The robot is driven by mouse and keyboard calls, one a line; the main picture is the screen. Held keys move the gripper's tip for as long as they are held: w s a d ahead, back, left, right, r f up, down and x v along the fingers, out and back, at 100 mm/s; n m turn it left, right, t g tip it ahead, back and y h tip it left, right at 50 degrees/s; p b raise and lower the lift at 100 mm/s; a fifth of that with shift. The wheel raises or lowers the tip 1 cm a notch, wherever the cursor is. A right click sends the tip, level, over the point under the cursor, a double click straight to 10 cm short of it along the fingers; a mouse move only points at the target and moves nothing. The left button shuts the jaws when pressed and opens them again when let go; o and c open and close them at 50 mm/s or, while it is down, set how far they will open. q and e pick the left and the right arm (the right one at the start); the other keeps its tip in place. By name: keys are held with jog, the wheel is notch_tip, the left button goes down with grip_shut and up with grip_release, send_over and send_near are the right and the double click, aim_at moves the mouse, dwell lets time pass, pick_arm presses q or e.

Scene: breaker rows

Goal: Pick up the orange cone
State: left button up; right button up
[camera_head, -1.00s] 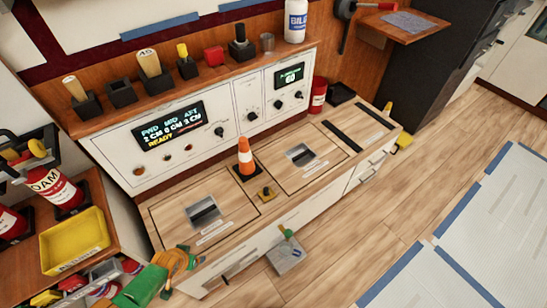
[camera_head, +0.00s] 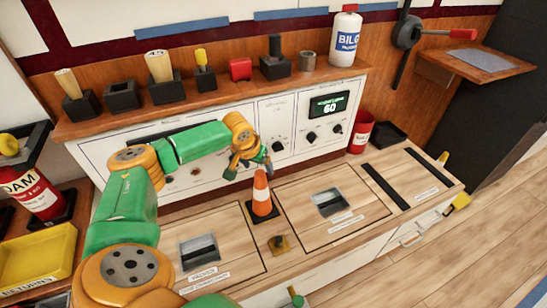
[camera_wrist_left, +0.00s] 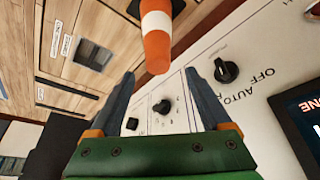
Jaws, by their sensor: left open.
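The orange cone (camera_head: 261,193), with a white band and a dark square base, stands upright on the wooden counter between two inset panels. My left gripper (camera_head: 248,168) is open and empty, just above and slightly left of the cone's tip in the head view. In the left wrist view the cone (camera_wrist_left: 157,35) lies beyond the open fingertips (camera_wrist_left: 160,76), roughly centred between them, with its upper end toward the gripper. It appears not to be between the fingers. My right gripper is not in view.
The control panel (camera_head: 285,105) with knobs rises close behind the cone. A red can (camera_head: 361,132) stands farther right. The shelf above holds several items, including a white bilge bottle (camera_head: 345,40).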

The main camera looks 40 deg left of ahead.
aim_at(262, 177)
pick_arm(q)
jog(key=x, duration=0.2)
jog(key=b+x, duration=0.1)
jog(key=x, duration=0.1)
jog(key=b+x, duration=0.1)
jog(key=x, duration=0.2)
jog(key=shift+s+d+f, duration=0.2)
jog(key=shift+s+f, duration=0.05)
jog(key=shift+s, duration=0.1)
jog(key=shift+r, duration=0.1)
jog(key=shift+c, duration=0.3)
grip_shut()
dwell(0.5)
